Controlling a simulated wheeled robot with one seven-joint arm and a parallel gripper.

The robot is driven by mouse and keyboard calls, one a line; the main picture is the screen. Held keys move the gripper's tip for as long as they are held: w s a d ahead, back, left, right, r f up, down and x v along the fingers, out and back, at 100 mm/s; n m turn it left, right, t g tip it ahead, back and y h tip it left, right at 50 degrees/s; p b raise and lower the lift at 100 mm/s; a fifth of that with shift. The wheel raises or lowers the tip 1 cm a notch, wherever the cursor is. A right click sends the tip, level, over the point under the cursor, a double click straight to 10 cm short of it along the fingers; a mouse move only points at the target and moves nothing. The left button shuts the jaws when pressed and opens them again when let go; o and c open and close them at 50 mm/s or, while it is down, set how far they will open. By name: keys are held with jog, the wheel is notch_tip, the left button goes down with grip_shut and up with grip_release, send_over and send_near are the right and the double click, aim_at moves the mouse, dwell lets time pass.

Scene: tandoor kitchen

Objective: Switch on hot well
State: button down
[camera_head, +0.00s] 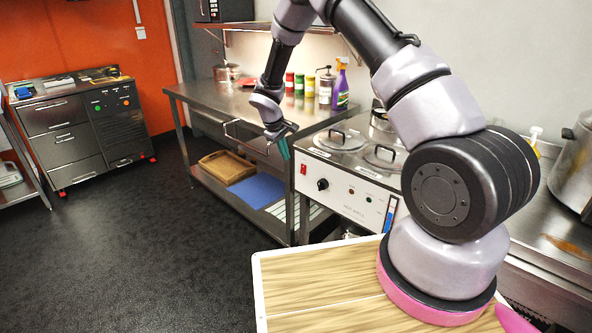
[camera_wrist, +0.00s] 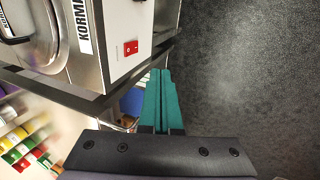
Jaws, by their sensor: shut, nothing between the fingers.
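The hot well (camera_head: 350,165) is a steel-topped unit with round lids and a white front panel, right of the middle in the head view. Its panel carries a red rocker switch (camera_head: 303,169), a black knob (camera_head: 322,184) and small indicator lights. In the wrist view the red switch (camera_wrist: 131,48) shows on the white panel, near a lid labelled KORMA. My gripper (camera_head: 284,155) has teal fingers, shut and empty. It is in front of the panel, left of the switch in the head view and apart from it. The fingertips (camera_wrist: 160,72) point toward the counter edge, below and right of the switch in the wrist view.
A steel table (camera_head: 235,100) left of the hot well carries jars, a pot and a purple spray bottle (camera_head: 341,85). Its lower shelf holds a wooden tray (camera_head: 227,167) and a blue board (camera_head: 257,190). A large pot (camera_head: 578,155) stands right. The dark floor at left is clear.

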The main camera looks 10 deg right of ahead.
aim_at(300, 169)
jog(key=shift+w+d+f, duration=0.7)
jog(key=shift+d+f, duration=0.25)
jog(key=shift+f, duration=0.7)
jog(key=shift+w+d+f, duration=0.7)
jog(key=shift+d+f, duration=0.3)
jog(key=shift+f, duration=0.65)
jog(key=shift+w+d+f, duration=0.7)
jog(key=shift+d+f, duration=0.25)
jog(key=shift+f, duration=0.7)
jog(key=shift+d, duration=0.1)
jog(key=shift+w+d+f, duration=0.15)
jog(key=shift+d, duration=0.05)
